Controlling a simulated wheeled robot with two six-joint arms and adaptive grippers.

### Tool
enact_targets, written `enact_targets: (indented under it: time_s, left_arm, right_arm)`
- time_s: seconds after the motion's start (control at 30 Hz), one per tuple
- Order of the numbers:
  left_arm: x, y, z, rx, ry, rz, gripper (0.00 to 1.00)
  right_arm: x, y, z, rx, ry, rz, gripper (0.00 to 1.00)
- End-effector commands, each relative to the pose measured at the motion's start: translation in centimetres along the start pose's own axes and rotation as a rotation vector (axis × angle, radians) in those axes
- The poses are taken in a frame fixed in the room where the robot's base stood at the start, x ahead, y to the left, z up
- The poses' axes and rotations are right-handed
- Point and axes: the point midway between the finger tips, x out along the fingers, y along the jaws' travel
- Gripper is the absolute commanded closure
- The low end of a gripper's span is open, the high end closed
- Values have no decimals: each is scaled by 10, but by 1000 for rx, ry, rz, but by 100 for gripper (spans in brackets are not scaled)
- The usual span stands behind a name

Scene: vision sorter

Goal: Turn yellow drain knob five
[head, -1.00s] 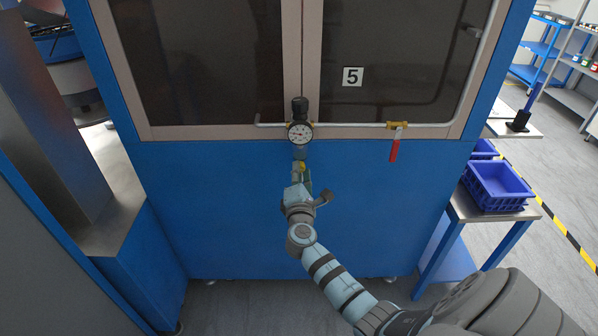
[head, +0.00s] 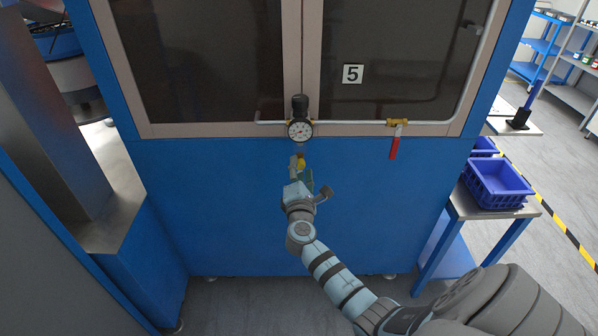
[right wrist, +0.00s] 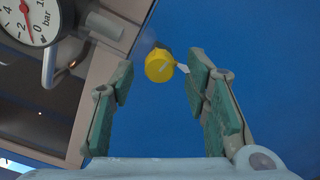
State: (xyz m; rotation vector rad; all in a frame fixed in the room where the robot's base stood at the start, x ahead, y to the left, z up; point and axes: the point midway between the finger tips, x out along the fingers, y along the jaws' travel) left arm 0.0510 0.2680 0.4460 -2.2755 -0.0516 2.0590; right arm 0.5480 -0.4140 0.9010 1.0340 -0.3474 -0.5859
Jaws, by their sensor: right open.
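The yellow drain knob (head: 301,161) is below the round pressure gauge (head: 299,131) on the blue cabinet marked 5. I cannot tell the depth to the knob. My left gripper is out of view.
A pipe runs along the cabinet to a valve with a red handle (head: 394,147) on the right. The gauge (right wrist: 30,15) is at upper left in the right wrist view. Blue crates (head: 497,184) stand on a side table. The blue panel (head: 400,210) around my arm is clear.

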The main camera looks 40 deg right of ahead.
Motion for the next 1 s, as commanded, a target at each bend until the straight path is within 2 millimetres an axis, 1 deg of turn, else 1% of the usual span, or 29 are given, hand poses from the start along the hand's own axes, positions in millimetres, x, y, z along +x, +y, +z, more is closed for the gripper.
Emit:
enact_targets:
  time_s: [0.07, 0.17, 0.27, 0.4, 0.5, 0.6, 0.7, 1.0]
  left_arm:
    - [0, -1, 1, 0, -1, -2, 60]
    - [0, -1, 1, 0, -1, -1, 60]
    - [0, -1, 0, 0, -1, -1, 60]
    - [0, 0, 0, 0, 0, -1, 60]
    - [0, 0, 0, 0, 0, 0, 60]
    - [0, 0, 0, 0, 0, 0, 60]
    - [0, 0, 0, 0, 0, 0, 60]
    - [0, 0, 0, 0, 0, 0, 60]
  right_arm:
    - [-2, 0, 0, 0, 0, 0, 57]
    - [-13, -1, -1, 1, 1, -1, 57]
    - [-37, -1, -1, 2, 2, -2, 57]
    - [-77, -1, -1, 4, 3, -3, 57]
    - [-101, -1, -1, 2, 2, -4, 57]
    - [-115, 0, -1, 2, 1, -2, 57]
    - [-120, 0, 0, 0, 0, -1, 57]
    - [-120, 0, 0, 0, 0, 0, 57]
